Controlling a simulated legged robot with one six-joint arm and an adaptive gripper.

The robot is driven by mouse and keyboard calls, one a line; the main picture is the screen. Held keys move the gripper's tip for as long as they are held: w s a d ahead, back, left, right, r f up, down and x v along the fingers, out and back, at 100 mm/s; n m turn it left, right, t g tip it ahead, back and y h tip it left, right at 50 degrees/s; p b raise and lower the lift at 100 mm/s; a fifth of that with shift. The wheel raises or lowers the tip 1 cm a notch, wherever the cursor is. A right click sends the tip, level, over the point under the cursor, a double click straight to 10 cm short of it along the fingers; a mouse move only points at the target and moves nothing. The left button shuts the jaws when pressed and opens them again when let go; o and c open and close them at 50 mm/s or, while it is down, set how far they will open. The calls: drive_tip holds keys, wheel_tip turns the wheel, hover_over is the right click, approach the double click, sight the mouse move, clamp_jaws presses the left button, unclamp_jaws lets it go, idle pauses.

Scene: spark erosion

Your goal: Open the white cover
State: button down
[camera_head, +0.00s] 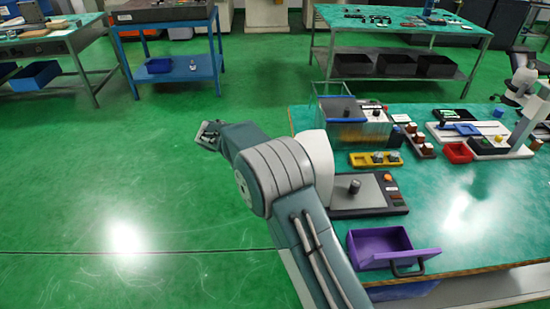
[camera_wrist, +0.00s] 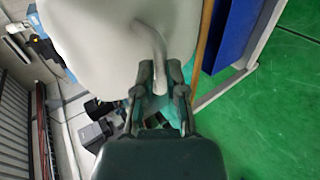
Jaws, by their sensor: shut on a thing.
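The white cover (camera_wrist: 95,40) fills the upper middle of the wrist view as a large, smooth, pale surface very close to the camera. A curved pale handle (camera_wrist: 158,50) stands out from it. My gripper (camera_wrist: 161,72) is shut on this handle, with one dark green finger on each side. In the head view my arm crosses the middle. A whitish rounded shape shows behind my arm at the table's left edge, but I cannot tell whether it is the cover. The grip itself cannot be made out there.
The green-topped table (camera_head: 470,215) carries a clear tank (camera_head: 345,128), a grey plate unit (camera_head: 362,192), a purple bin (camera_head: 378,247) and a red bin (camera_head: 457,152). A blue-framed table (camera_head: 165,66) stands behind. The green floor (camera_head: 110,190) at left is open.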

drive_tip(key=shift+a+f, duration=0.25)
drive_tip(key=shift+f, duration=0.45)
drive_tip(key=shift+a+f, duration=0.2)
drive_tip(key=shift+f, duration=0.5)
drive_tip(key=shift+d, duration=0.15)
drive_tip(key=c, duration=0.7)
unclamp_jaws()
drive_tip(key=shift+d, duration=0.1)
drive_tip(key=v, duration=1.2)
drive_tip(key=shift+w+a, duration=0.2)
drive_tip(key=shift+a, duration=0.1)
drive_tip(key=shift+d+r, duration=0.1)
